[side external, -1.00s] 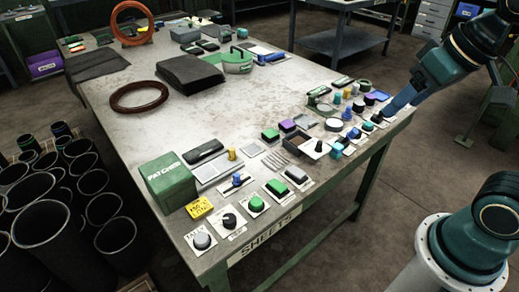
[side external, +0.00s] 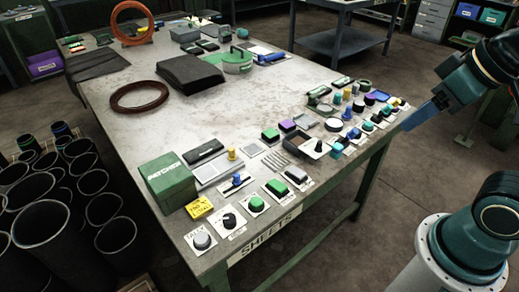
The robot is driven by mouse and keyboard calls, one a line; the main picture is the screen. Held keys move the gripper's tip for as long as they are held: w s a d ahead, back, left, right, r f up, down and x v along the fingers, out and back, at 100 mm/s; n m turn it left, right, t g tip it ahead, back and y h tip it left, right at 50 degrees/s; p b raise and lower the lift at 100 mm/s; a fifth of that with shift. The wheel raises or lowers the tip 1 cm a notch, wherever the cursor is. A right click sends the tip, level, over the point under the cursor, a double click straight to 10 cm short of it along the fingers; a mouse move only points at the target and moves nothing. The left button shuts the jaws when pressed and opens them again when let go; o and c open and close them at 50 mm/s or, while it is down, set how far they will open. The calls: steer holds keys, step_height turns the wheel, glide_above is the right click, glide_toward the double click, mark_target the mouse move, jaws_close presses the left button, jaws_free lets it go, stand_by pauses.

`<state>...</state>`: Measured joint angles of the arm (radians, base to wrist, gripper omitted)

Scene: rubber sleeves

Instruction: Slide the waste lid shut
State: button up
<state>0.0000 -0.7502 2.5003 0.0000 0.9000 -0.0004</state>
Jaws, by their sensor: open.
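My gripper (side external: 408,126) is at the right, just off the table's right edge. Its blue fingers point down and left towards the end of the row of controls, with nothing held between them; they are open. No lid is plainly marked as waste at this size.
The table (side external: 215,107) has a clear middle. A green box (side external: 167,184), a brown ring (side external: 140,96) and a dark folded sheet (side external: 189,77) stand on it. Black sleeves (side external: 45,235) fill the floor at left. More knobs and buttons line the front edge.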

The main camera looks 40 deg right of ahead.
steer(key=shift+w, duration=0.15)
steer(key=c, duration=0.7)
steer(key=shift+w+n, duration=0.25)
steer(key=shift+n, duration=0.15)
steer(key=c, duration=0.4)
steer(key=shift+w+d+f+n, duration=0.1)
steer(key=shift+w+f+n, duration=0.05)
steer(key=shift+w+n, duration=0.2)
jaws_close()
steer(key=w+d+f+n+g+y, duration=0.1)
steer(key=w+d+f+n+y, duration=0.2)
steer(key=w+d+f+n, duration=0.4)
steer(key=w+d+f+n+g+y, duration=0.1)
steer(key=w+d+f+n+y, duration=0.2)
steer(key=w+d+f+n, duration=0.4)
step_height(320, 180, down, 4)
steer(key=d+n, duration=0.2)
steer(key=n, duration=0.3)
steer(key=shift+d+n, duration=0.25)
steer(key=shift+n, duration=0.1)
